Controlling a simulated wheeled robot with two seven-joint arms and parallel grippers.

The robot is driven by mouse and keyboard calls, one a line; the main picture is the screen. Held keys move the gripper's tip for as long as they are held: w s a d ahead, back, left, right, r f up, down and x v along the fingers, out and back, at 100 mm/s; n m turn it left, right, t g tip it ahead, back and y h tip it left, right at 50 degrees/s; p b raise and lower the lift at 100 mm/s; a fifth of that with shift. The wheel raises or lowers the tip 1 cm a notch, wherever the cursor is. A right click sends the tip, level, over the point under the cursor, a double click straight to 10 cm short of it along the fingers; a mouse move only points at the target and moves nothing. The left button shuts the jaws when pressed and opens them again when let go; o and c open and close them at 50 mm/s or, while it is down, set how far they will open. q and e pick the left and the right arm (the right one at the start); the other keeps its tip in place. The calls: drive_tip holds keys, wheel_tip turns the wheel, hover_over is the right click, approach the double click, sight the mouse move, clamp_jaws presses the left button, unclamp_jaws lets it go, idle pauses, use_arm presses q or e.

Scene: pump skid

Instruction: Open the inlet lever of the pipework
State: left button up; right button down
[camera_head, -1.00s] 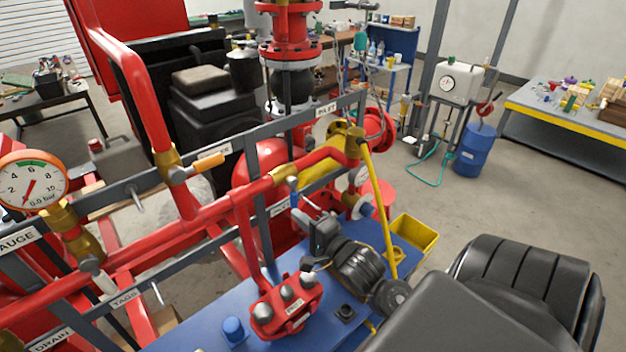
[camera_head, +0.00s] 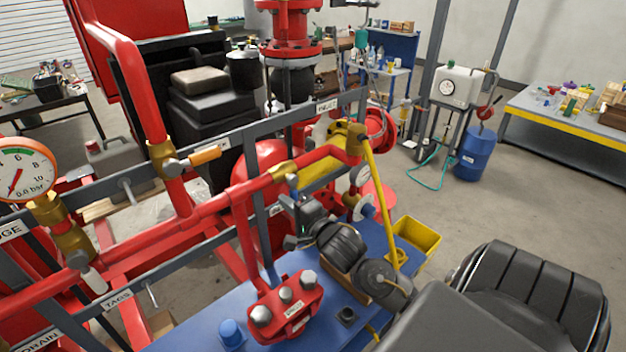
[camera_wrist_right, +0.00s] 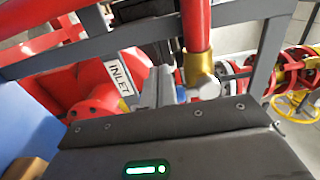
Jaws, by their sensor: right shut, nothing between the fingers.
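A brass valve (camera_head: 283,171) sits on the sloping red pipe in the head view. Its grey hub (camera_head: 292,181) faces me, and it also shows in the right wrist view (camera_wrist_right: 206,86). A small blue part, seemingly the lever (camera_wrist_right: 179,77), shows beside the hub in the wrist view, mostly hidden by my fingers. An INLET label (camera_wrist_right: 121,76) is near it. My right gripper (camera_head: 297,204) is shut and empty, its fingertips close below the hub; whether they touch the lever I cannot tell. My left gripper is out of view.
Grey frame rails (camera_head: 120,189) and red pipes run close around my right gripper. A long yellow pole (camera_head: 378,195) stands just right of my wrist. A red block (camera_head: 285,305) with grey knobs is below on the blue deck (camera_head: 205,325). Open floor lies at right.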

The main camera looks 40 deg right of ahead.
drive_tip(key=d+r+p, duration=0.4)
drive_tip(key=d+p, duration=0.2)
drive_tip(key=d, duration=0.2)
drive_tip(key=s+f, duration=0.2)
drive_tip(key=s, duration=0.7)
drive_tip(key=shift+s, duration=0.2)
idle(1.4)
drive_tip(key=shift+w+a, duration=0.1)
idle(0.4)
